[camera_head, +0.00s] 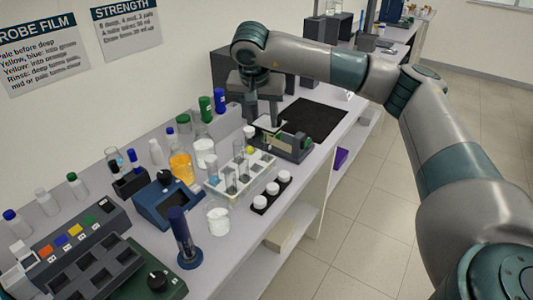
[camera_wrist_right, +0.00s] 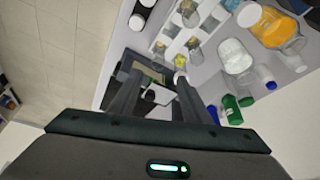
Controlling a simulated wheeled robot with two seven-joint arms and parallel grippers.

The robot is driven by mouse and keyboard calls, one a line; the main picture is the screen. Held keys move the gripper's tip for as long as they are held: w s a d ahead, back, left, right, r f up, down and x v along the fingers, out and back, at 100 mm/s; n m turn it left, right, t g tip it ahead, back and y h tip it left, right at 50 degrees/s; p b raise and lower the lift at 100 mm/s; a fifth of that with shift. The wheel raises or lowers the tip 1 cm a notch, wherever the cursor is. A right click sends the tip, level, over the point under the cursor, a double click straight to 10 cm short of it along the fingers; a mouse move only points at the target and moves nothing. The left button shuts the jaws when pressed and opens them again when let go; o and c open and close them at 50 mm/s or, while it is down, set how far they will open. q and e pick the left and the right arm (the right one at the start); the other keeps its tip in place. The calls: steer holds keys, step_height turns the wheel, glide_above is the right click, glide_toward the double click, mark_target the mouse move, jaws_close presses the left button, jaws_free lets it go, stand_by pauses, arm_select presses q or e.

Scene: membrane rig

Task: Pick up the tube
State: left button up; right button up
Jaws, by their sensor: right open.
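A white rack (camera_head: 240,183) stands mid-bench with several clear upright tubes (camera_head: 231,178) in it; which one is the task's tube I cannot tell. My right gripper (camera_head: 263,115) is open and points down, beyond the rack and above a dark grey device (camera_head: 294,147) with a pale plate on top. In the wrist view the two fingers of my right gripper (camera_wrist_right: 156,95) are apart, with the device (camera_wrist_right: 137,72) beyond them and the rack (camera_wrist_right: 180,45) above. I see nothing held between the fingers. My left gripper is not in view.
Black holder with white-capped jars (camera_head: 271,193) stands at the bench's front edge. Green- and blue-capped bottles (camera_head: 206,108) stand near the wall. Black mat (camera_head: 316,118) lies clear at right.

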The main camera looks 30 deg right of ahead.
step_height(320, 180, down, 2)
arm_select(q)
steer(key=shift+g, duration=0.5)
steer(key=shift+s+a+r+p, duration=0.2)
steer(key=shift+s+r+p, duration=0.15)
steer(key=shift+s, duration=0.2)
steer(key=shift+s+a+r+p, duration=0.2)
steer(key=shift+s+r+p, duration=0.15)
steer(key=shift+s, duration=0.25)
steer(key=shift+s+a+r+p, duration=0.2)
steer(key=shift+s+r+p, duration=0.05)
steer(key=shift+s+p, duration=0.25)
arm_select(e)
glide_above(266, 142)
steer(key=s+a, duration=0.2)
steer(key=shift+s+a+f, duration=0.1)
steer(key=shift+f, duration=1.15)
steer(key=shift+s+a+f, duration=0.1)
steer(key=shift+f, duration=1.1)
steer(key=p+x, duration=0.3)
steer(key=x, duration=0.1)
steer(key=shift+s+d+f, duration=0.15)
steer(key=shift+d, duration=0.05)
steer(key=shift+d+f, duration=0.1)
steer(key=shift+f, duration=0.35)
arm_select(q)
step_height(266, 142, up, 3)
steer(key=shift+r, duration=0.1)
arm_select(e)
steer(key=c, duration=1)
